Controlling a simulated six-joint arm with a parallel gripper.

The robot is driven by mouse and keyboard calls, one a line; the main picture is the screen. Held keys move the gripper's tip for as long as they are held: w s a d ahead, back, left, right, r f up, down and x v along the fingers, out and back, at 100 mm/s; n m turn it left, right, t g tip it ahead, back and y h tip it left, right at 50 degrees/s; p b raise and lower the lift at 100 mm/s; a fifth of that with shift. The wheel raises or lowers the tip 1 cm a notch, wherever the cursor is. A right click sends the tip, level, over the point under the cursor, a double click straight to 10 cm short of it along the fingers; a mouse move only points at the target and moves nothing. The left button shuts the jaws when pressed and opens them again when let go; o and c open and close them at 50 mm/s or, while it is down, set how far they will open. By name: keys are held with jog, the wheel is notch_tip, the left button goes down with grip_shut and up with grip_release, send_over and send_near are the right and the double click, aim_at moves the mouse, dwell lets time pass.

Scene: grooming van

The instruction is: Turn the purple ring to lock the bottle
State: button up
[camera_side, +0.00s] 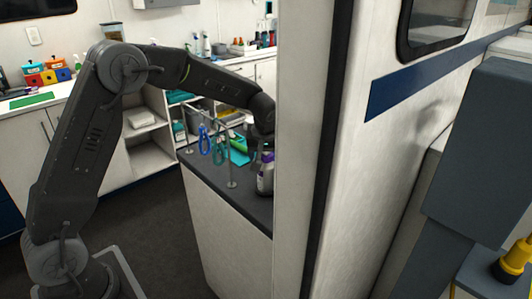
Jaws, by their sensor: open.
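The bottle (265,181) stands upright on the dark top of the counter (240,196), beside the pale upright panel that cuts off its right side. It looks grey-white with a purple patch on it. The purple ring is too small in this view to tell from the label. My gripper (264,140) points down from the end of my arm, just above the bottle's top. It is open, and the panel hides part of it. I cannot tell whether its fingers touch the bottle or surround the ring.
A metal rack (230,160) on the counter holds blue looped straps (204,139) and teal looped straps (220,150), left of the bottle. A green-teal item (239,152) lies behind. The pale panel (302,150) stands close on the right. The counter's front left is clear.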

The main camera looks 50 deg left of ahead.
jog(key=c, duration=0.9)
jog(key=shift+c, duration=0.2)
jog(key=shift+m, duration=0.3)
jog(key=m+t+h, duration=0.1)
jog(key=m, duration=0.2)
jog(key=shift+s+a, duration=0.1)
jog(key=shift+a, duration=0.05)
jog(key=m+h, duration=0.2)
jog(key=m, duration=0.2)
jog(key=shift+a+m, duration=0.15)
jog(key=shift+m, duration=0.25)
jog(key=m+h, duration=0.1)
jog(key=m, duration=0.2)
jog(key=shift+a+m, duration=0.1)
jog(key=shift+m, duration=0.3)
jog(key=shift+m+g+h, duration=0.3)
jog(key=shift+m+h, duration=0.6)
jog(key=shift+m, duration=1.2)
